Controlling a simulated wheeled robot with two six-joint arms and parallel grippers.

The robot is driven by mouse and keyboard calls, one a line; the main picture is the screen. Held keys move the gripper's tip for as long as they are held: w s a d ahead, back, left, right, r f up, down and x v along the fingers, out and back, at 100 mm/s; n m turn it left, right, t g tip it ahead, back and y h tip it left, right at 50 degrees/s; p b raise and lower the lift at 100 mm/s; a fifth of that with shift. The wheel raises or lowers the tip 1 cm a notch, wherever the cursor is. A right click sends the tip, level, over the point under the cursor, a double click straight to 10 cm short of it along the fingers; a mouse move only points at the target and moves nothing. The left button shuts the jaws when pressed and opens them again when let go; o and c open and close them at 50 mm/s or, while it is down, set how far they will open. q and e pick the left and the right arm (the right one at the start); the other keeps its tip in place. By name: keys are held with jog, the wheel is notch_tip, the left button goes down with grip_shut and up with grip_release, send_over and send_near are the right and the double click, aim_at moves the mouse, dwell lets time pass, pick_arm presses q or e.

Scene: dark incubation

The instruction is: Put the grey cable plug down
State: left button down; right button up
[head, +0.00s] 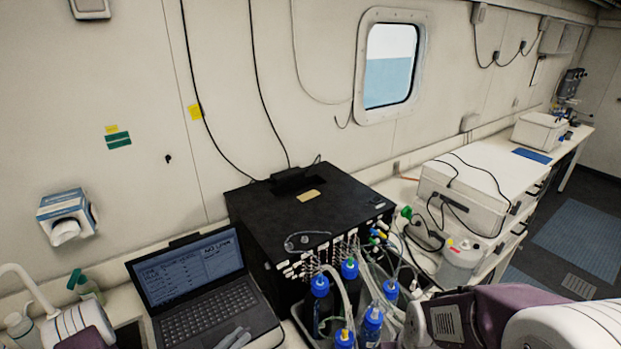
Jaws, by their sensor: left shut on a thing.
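My left gripper (234,338) shows at the bottom edge as two slim light-grey fingers in front of the laptop's palm rest. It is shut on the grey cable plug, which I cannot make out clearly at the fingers. A loop of thin grey cable (306,241) lies on top of the black box (340,208), near its front edge. I cannot tell whether this loop belongs to the plug. My right arm comes in at the bottom right, and its fingers are not in view.
An open laptop (205,300) stands left of the black box. Blue-capped bottles (320,300) with several tubes crowd in front of the box. A white case (470,195) and a jug (460,262) are to the right. The box top is mostly clear around a tan label.

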pick_arm(q)
jog(key=shift+n+t+y, duration=0.6)
jog(key=shift+n+y, duration=0.1)
jog(key=shift+y, duration=0.2)
jog(key=f+b, duration=0.5)
jog(key=s+f+b, duration=0.1)
jog(key=f+b, duration=0.4)
jog(key=s+f+b, duration=0.1)
jog(key=f+b, duration=0.4)
jog(key=shift+a, duration=0.2)
jog(key=d+r+m+g+h, duration=0.3)
jog(key=d+m+g+h, duration=0.1)
jog(key=d, duration=0.3)
jog(key=d+r+m+g+h, duration=0.3)
jog(key=d+m+g+h, duration=0.1)
jog(key=d+g, duration=0.1)
jog(key=shift+d, duration=0.9)
